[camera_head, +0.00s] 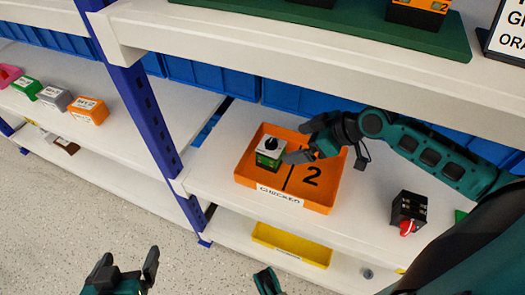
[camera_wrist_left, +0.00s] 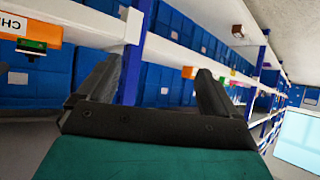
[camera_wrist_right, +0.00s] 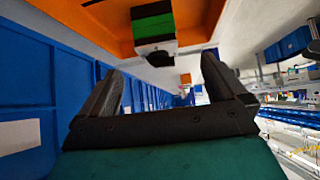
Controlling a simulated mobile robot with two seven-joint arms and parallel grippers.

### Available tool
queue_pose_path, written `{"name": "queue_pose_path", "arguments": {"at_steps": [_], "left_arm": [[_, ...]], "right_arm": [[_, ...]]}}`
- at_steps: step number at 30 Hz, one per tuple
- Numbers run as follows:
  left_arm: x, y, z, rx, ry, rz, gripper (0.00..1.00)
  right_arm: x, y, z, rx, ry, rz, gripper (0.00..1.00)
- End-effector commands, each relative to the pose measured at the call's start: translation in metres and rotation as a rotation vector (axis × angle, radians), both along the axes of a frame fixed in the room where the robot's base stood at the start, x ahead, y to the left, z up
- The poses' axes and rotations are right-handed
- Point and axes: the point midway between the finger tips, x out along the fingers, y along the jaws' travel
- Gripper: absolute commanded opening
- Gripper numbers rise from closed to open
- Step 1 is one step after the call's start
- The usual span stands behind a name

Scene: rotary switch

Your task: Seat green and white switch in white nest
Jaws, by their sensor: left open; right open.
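The green and white switch (camera_head: 270,152) has a black knob on its white top. It stands in the left compartment of the orange tray (camera_head: 323,207), beside the divider and the number 2. My right gripper (camera_head: 294,142) is open at the tray, just right of the switch, with nothing between its fingers. In the right wrist view the switch (camera_wrist_right: 152,26) shows beyond the open fingers, near the top. My left gripper (camera_head: 129,262) is open and empty, over the floor at the lower left, away from the shelves. I cannot make out a white nest.
A black block with a red knob (camera_head: 408,212) stands on the shelf right of the tray. A yellow tray (camera_head: 290,246) lies on the shelf below. A green board (camera_head: 440,42) carries orange and black pieces above. A blue post (camera_head: 150,115) stands left.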

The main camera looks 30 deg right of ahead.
Motion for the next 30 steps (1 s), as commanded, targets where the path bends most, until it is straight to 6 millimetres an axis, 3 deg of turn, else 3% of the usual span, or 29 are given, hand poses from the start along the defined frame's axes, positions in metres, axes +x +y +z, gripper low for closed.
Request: {"name": "queue_pose_path", "arguments": {"at_steps": [10,30], "left_arm": [[-0.005,-0.003,-0.026,-0.007,0.019,-0.001,0.93],[0.002,-0.013,-0.031,-0.028,0.011,-0.014,0.93]], "right_arm": [[0.033,0.026,-0.043,0.004,-0.002,-0.001,0.98],[0.075,0.053,-0.089,0.000,0.000,0.000,0.98]]}}
